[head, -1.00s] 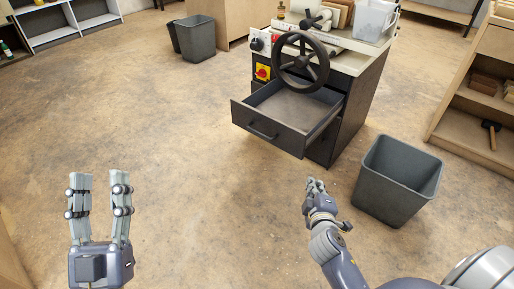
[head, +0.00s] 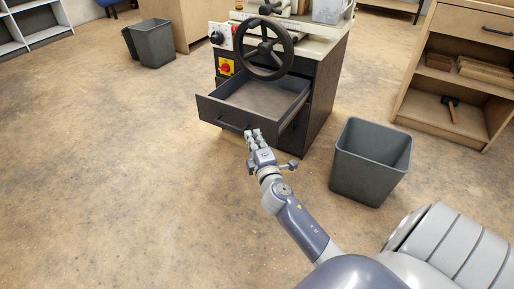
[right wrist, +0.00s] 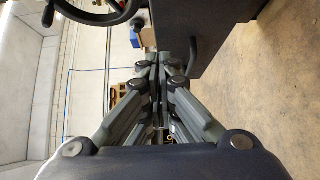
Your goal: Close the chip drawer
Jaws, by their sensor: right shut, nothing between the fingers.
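The chip drawer (head: 218,111) stands pulled out from the dark machine cabinet (head: 322,98), and its inside looks empty. Its dark bar handle (head: 234,124) is on the front panel. My right gripper (head: 254,134) is shut and empty, close in front of the drawer front near the right end of the handle. I cannot tell whether it touches. In the right wrist view the shut fingers (right wrist: 158,62) point toward the drawer front (right wrist: 208,22), with the handle (right wrist: 193,50) just right of the fingertips. My left gripper is out of the head view.
A black handwheel (head: 263,50) sits above the drawer, with a red switch on a yellow plate (head: 225,67) beside it. A grey bin (head: 371,160) stands to the right of my right arm. Another bin (head: 157,43) stands at the back left. The floor at left is clear.

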